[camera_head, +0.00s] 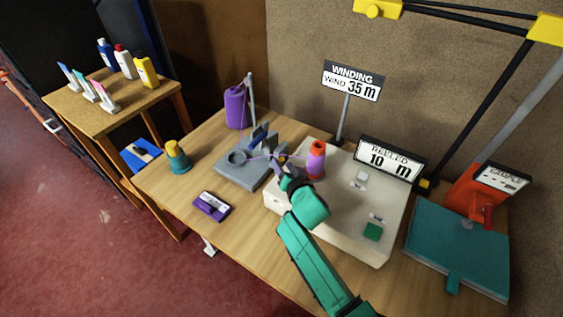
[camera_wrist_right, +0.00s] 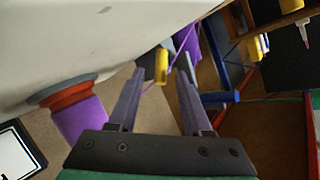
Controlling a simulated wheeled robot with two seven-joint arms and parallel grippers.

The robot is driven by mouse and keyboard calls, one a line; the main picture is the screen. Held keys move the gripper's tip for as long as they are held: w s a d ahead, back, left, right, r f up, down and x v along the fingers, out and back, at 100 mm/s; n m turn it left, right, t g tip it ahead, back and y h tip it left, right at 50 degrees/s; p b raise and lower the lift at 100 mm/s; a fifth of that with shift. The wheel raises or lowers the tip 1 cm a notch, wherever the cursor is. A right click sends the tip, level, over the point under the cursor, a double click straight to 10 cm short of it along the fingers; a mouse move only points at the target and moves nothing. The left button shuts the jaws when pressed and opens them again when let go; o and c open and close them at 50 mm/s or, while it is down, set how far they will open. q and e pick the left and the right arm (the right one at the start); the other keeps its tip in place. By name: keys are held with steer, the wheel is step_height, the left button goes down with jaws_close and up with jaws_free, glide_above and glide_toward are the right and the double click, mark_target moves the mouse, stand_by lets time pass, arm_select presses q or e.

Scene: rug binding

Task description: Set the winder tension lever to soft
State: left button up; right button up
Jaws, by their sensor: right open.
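The white winder (camera_head: 340,215) stands on the table, with a purple and orange spool (camera_head: 316,160) on its far left part. Small grey-white fittings (camera_head: 360,182) and a green button (camera_head: 373,232) are on its top. I cannot tell which part is the tension lever or read its setting. The grey thread stand (camera_head: 240,172) is left of the winder. My right gripper (camera_head: 277,168) is above the gap between stand and winder, beside the spool. In the wrist view its fingers (camera_wrist_right: 158,90) are apart and empty, with a yellow part (camera_wrist_right: 161,66) beyond. My left gripper is out of view.
A purple cone (camera_head: 237,108) and a teal and yellow spool (camera_head: 177,157) stand left, near a purple labelled box (camera_head: 211,206). A purple strand (camera_wrist_right: 180,50) runs beyond the fingers. Signs stand behind the winder.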

steer(key=shift+x, duration=0.9)
steer(key=shift+w, duration=0.1)
jaws_close()
steer(key=shift+w+a+r+p, duration=0.15)
steer(key=shift+r+p, duration=0.35)
steer(key=shift+p, duration=0.25)
steer(key=shift+a+g+p, duration=0.1)
steer(key=shift+g+p, duration=0.3)
steer(key=shift+f+n+h, duration=0.2)
steer(key=shift+n+h, duration=0.1)
steer(key=shift+f, duration=0.1)
jaws_free()
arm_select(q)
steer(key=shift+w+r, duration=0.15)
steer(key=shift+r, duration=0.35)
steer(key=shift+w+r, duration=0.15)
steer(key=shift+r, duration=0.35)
